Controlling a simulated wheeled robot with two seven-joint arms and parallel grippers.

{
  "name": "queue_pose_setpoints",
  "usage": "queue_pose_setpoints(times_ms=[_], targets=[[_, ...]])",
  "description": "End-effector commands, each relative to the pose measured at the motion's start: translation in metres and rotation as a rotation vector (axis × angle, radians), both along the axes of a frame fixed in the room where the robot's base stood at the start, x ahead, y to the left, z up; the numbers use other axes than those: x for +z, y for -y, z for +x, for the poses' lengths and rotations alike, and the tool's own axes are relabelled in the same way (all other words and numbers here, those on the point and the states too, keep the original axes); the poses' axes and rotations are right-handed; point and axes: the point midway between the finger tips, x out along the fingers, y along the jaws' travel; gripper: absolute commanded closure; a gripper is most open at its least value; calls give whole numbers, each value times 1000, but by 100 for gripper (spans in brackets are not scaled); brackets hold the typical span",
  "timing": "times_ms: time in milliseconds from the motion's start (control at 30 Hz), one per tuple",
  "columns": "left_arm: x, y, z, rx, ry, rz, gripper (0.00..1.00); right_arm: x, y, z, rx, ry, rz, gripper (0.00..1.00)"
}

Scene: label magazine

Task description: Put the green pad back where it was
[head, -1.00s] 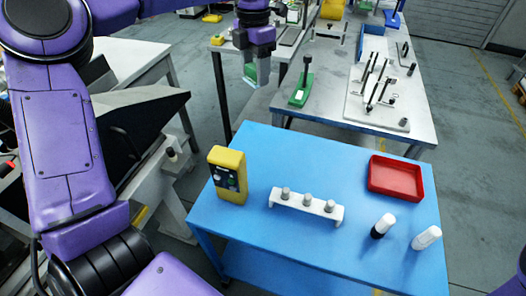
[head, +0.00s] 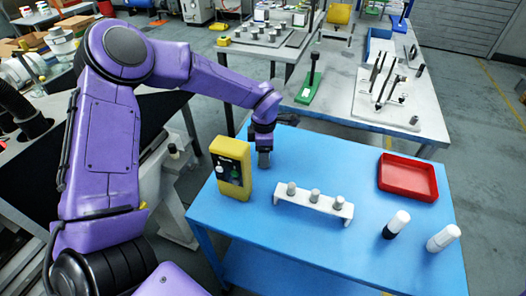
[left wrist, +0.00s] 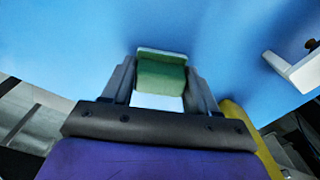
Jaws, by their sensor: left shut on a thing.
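The green pad (left wrist: 160,76) sits between the two fingers of my left gripper (left wrist: 162,84) in the left wrist view, with a pale edge showing along its top. My left gripper (head: 264,160) is shut on it. In the head view the gripper points down over the back left part of the blue table (head: 330,165), just right of the yellow box. The pad is hidden or too small to make out in the head view. I cannot tell whether it touches the table. My right gripper is not in view.
The yellow box (head: 231,168) stands close left of my left gripper. A white rack (head: 313,202) with three grey pegs is in front of it. The table's middle is clear.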

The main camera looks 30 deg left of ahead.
Motion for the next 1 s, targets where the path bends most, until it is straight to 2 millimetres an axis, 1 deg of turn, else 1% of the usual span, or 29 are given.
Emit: queue_pose_setpoints(times_ms=[200, 333, 367, 400, 433, 667, 767, 800, 867, 1000], targets=[[0, 0, 0, 1, 1, 0, 70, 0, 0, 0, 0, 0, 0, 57], [-4, 0, 1, 2, 1, -2, 70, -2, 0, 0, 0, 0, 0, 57], [-4, 0, 1, 2, 2, -1, 35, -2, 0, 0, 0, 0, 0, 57], [-3, 0, 1, 2, 2, -1, 22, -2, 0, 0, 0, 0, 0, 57], [-3, 0, 1, 2, 2, -1, 16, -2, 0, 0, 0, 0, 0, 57], [-3, 0, 0, 2, 1, 0, 16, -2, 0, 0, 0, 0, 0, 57], [2, 0, 1, 1, 3, 1, 16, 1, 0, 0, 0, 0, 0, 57], [5, 0, 1, 2, 4, -1, 16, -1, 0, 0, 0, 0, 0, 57], [16, 0, 2, 3, 6, -2, 16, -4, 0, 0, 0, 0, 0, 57], [52, 0, 2, 3, 8, -3, 16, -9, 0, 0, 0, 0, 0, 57]])
